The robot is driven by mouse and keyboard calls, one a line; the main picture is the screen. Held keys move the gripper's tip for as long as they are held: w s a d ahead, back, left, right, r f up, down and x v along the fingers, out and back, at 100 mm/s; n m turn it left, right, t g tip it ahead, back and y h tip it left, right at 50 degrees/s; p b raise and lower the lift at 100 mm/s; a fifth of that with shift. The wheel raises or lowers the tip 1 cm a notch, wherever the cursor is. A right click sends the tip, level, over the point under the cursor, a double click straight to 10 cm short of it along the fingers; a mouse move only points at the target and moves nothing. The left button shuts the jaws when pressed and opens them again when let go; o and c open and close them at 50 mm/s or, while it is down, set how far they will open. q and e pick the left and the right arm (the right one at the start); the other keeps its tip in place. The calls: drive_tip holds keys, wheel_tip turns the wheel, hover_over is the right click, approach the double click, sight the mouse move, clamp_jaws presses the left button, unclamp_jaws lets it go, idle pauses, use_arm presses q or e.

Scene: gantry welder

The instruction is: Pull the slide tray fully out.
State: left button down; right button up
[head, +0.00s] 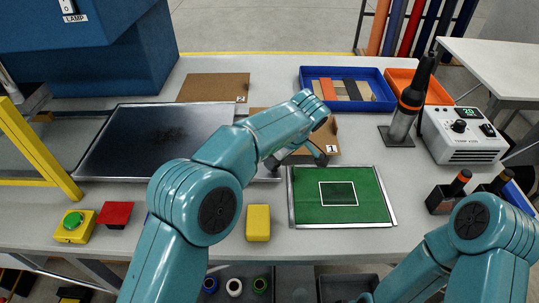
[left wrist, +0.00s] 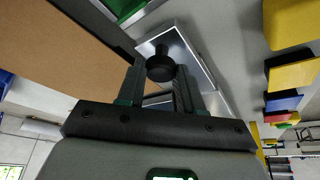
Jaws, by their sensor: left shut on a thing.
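The slide tray (head: 140,143) is a dark flat plate with a silver rim, left of centre on the bench in the head view. My left gripper (head: 303,157) is at the tray's right end, between the tray and the green mat. In the left wrist view my left gripper (left wrist: 158,88) is shut on a black round knob (left wrist: 160,66), which stands on a silver metal piece (left wrist: 184,50). My left forearm hides part of the tray and the knob in the head view. My right arm shows at the lower right, but its gripper is out of view.
The green mat (head: 366,204) lies just right of my left gripper. A brown board (head: 325,138) marked 1 is behind it. A yellow block (head: 258,222) and a red block (head: 115,215) stand near the front edge. A soldering station (head: 462,140) stands right.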

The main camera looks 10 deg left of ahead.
use_arm(q)
drive_tip(key=c, duration=0.8)
unclamp_jaws()
drive_tip(key=p+v, duration=0.2)
drive_tip(key=v, duration=1.4)
drive_tip(key=shift+d+r+p, duration=0.15)
drive_tip(key=shift+d+p, duration=0.05)
drive_tip(key=shift+p, duration=0.1)
drive_tip(key=shift+s, duration=0.15)
